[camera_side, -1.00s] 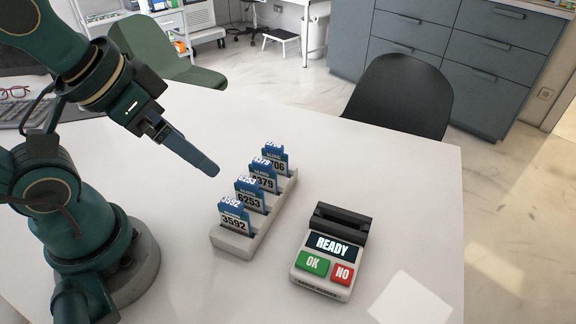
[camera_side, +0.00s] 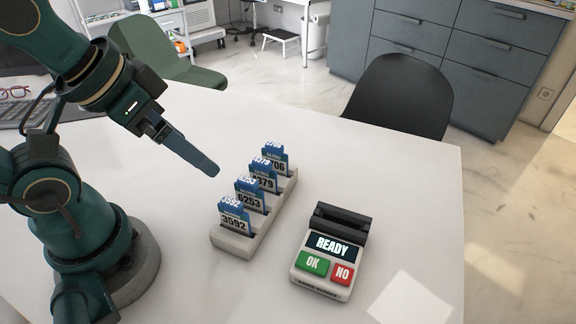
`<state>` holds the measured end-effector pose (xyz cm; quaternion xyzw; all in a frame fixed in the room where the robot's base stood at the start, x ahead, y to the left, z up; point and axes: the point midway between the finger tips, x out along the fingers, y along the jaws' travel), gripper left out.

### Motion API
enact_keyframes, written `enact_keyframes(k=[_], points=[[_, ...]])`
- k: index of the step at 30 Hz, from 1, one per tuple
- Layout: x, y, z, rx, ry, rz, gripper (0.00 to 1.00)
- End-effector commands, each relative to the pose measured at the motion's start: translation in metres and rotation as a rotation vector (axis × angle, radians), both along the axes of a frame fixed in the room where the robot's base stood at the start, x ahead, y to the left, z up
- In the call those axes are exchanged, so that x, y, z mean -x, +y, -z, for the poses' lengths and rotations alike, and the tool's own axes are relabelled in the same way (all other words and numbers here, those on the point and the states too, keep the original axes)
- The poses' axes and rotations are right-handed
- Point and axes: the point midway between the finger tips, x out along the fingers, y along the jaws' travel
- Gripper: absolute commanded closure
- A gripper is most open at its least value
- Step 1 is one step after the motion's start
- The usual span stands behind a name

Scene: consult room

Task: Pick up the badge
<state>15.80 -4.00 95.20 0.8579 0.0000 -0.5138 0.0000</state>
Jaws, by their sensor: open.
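Several blue and white badges stand upright in a row in a light rack on the white table. The nearest badge (camera_side: 235,218) reads 3592. Behind it are a badge (camera_side: 250,196) reading 6253, a badge (camera_side: 263,178) ending in 379 and the farthest badge (camera_side: 276,160) ending in 06. The rack (camera_side: 233,246) runs from near left to far right. My gripper (camera_side: 214,171) is open and empty, above the table to the left of the rack, apart from every badge. Its fingers overlap in this view, so the gap between them is hidden.
A reader (camera_side: 318,284) with a READY screen, a green OK key and a red NO key stands right of the rack. Glasses (camera_side: 14,92) and a keyboard (camera_side: 22,112) lie at the far left. The table (camera_side: 400,190) is clear at the right and behind the rack.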

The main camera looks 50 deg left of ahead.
Motion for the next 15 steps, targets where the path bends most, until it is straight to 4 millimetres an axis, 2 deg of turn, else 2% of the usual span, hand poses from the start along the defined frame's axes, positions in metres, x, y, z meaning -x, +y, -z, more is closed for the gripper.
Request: enact_keyframes(k=[5, 9, 15], points=[[-0.001, 0.0, -0.002, 0.026, -0.005, -0.049, 0.0], [-0.014, -0.002, -0.011, 0.087, 0.018, -0.156, 0.0], [-0.038, -0.009, -0.004, 0.142, 0.136, -0.279, 0.0]])
